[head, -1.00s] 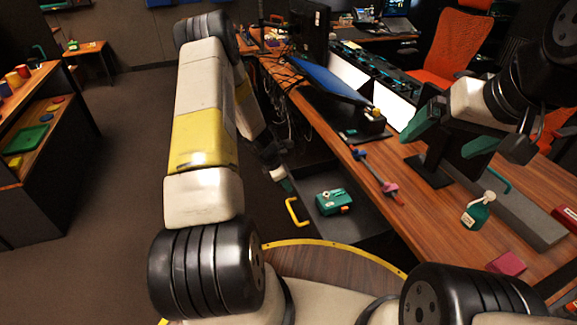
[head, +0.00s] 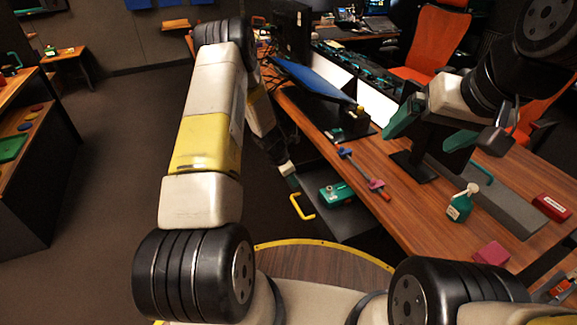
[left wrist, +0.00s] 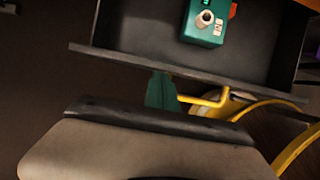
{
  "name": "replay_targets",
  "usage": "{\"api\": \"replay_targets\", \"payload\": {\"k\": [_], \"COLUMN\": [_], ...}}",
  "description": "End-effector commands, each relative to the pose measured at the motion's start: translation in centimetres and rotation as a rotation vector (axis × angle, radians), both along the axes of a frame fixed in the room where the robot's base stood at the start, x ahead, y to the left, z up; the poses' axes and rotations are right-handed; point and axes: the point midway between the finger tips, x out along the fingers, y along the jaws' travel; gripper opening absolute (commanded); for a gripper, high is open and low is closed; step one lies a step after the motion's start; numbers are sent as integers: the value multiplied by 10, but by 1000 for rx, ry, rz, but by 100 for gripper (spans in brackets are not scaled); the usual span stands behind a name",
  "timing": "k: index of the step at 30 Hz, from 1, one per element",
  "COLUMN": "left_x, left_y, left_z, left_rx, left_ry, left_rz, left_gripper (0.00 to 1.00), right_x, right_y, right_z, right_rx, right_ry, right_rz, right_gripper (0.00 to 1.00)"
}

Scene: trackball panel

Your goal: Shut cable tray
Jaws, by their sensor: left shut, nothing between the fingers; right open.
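The cable tray, a dark grey drawer (head: 345,228), stands pulled out from under the desk; its front edge also shows in the left wrist view (left wrist: 130,59). Its yellow handle (head: 302,207) is on the front, seen too in the left wrist view (left wrist: 205,101). A teal box (head: 337,193) lies inside the tray. My left gripper (head: 289,177) is shut and empty; its teal fingers (left wrist: 160,90) are against or very close to the tray front, beside the handle's left end. My right gripper (head: 430,130) is open and empty above the desk.
The wooden desk (head: 415,225) carries a monitor, a red-and-blue clamp-like tool (head: 362,172), a green spray bottle (head: 462,203), a pink block (head: 491,253) and a grey bar (head: 500,188). Shelving (head: 30,200) stands at far left. The floor between is clear.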

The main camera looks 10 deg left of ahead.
Motion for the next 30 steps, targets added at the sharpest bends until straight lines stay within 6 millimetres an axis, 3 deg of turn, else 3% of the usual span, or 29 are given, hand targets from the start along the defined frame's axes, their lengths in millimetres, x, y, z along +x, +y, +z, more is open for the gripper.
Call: {"api": "replay_targets", "payload": {"k": [6, 15, 21, 30], "left_x": [30, 59, 67, 69], "left_y": [-47, -88, -100, -102], "left_z": [0, 0, 0, 0], "left_rx": [0, -1, -1, -1], "left_ry": [-2, -1, 0, 0], "left_rz": [-7, -4, -1, 1], "left_gripper": [0, 0, 0, 0], "right_x": [0, 0, 0, 0], "right_y": [0, 0, 0, 0], "right_z": [0, 0, 0, 0], "right_rx": [0, 0, 0, 0], "right_ry": [0, 0, 0, 0], "right_rz": [0, 0, 0, 0], "right_gripper": [94, 94, 94, 94]}}
